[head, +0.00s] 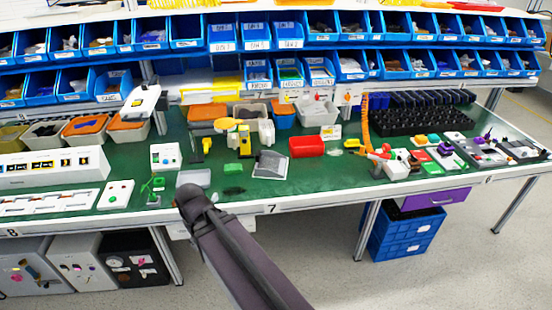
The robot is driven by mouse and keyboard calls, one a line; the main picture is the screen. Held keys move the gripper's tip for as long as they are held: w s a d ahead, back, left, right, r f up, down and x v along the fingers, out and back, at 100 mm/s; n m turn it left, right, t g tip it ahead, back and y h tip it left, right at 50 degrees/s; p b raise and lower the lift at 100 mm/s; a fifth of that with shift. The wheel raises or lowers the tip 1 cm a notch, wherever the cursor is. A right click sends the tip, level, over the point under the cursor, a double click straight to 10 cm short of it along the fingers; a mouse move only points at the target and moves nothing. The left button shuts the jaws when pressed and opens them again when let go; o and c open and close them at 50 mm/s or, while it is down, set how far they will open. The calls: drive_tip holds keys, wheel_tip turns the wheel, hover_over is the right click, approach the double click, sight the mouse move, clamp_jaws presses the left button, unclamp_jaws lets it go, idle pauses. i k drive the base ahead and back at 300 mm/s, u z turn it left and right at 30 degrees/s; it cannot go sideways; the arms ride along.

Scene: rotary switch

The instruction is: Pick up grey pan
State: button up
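A grey, flat, pan-like piece (270,164) with a pale rim lies tilted on the green table top, near the middle of the head view. It is small in the picture, and I cannot be sure that it is the grey pan. A second flat grey piece (195,178) lies to its left, just behind the rounded end of my arm. My arm reaches up from the bottom of the view to the table's front edge. No gripper fingers show, and nothing held can be seen.
A red bin (306,146) stands right of the grey piece, and a yellow device (244,143) stands to its left. Blue bins (257,36) fill the shelves behind. Green table (310,178) is clear in front. Orange coiled cable (366,125) hangs at right.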

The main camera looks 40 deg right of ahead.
sight(269, 163)
drive_tip(key=z, duration=0.55)
drive_tip(key=i, duration=0.85)
drive_tip(key=z, duration=0.4)
